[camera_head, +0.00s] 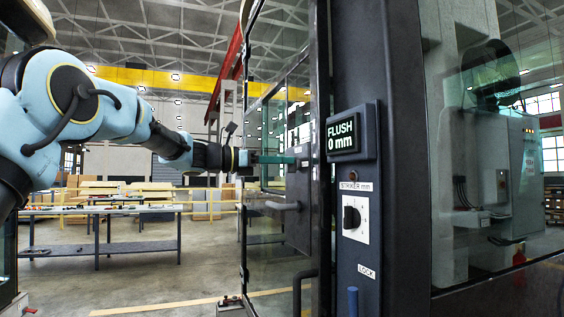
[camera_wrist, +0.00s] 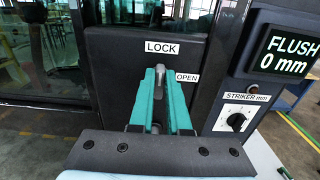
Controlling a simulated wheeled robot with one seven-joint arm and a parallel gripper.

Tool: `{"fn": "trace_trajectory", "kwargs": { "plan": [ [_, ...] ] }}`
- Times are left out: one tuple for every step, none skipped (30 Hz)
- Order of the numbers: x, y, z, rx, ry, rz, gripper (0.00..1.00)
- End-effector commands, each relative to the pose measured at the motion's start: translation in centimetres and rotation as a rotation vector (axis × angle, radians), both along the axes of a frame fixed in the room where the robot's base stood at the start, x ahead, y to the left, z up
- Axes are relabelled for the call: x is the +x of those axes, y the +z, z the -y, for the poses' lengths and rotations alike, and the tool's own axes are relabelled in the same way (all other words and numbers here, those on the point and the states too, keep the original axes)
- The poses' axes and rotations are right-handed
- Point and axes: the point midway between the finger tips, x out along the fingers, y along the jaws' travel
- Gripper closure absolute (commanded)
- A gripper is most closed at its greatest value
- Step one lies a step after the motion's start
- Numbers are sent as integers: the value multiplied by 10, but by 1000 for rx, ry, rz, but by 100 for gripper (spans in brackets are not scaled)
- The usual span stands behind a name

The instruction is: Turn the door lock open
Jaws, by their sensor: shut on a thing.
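The door lock's grey turn lever (camera_wrist: 159,83) stands about upright on a dark lock case (camera_wrist: 110,70), pointing toward the LOCK label (camera_wrist: 162,47). The OPEN label (camera_wrist: 187,77) is to its right. My gripper (camera_wrist: 160,75) has its teal fingers on both sides of the lever and is shut on it. In the head view my gripper (camera_head: 284,159) reaches the lock case (camera_head: 298,190) on the glass door from the left. The lever itself cannot be made out there.
A grey door handle (camera_head: 283,206) sits below my gripper. Work tables (camera_head: 100,210) stand behind; floor between is open.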

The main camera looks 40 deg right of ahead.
Motion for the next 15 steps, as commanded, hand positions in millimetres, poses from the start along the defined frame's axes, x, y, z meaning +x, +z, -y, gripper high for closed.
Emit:
{"fn": "trace_trajectory", "kwargs": {
  "plan": [
    [0, 0, 0, 0, 0, 0, 100],
    [0, 0, 0, 0, 0, 0, 100],
    [0, 0, 0, 0, 0, 0, 100],
    [0, 0, 0, 0, 0, 0, 100],
    [0, 0, 0, 0, 0, 0, 100],
    [0, 0, 0, 0, 0, 0, 100],
    [0, 0, 0, 0, 0, 1, 100],
    [0, 0, 0, -1, 0, 2, 100],
    [0, 0, 0, -2, 0, 5, 100],
    [0, -1, 0, -3, 0, 8, 100],
    [0, -1, 0, -5, 0, 13, 100],
    [0, -1, 0, -8, 0, 20, 100],
    [0, -2, 0, -11, 0, 28, 100],
    [0, -2, 0, -15, 0, 37, 100],
    [0, -2, 0, -21, 1, 52, 100]
  ]
}}
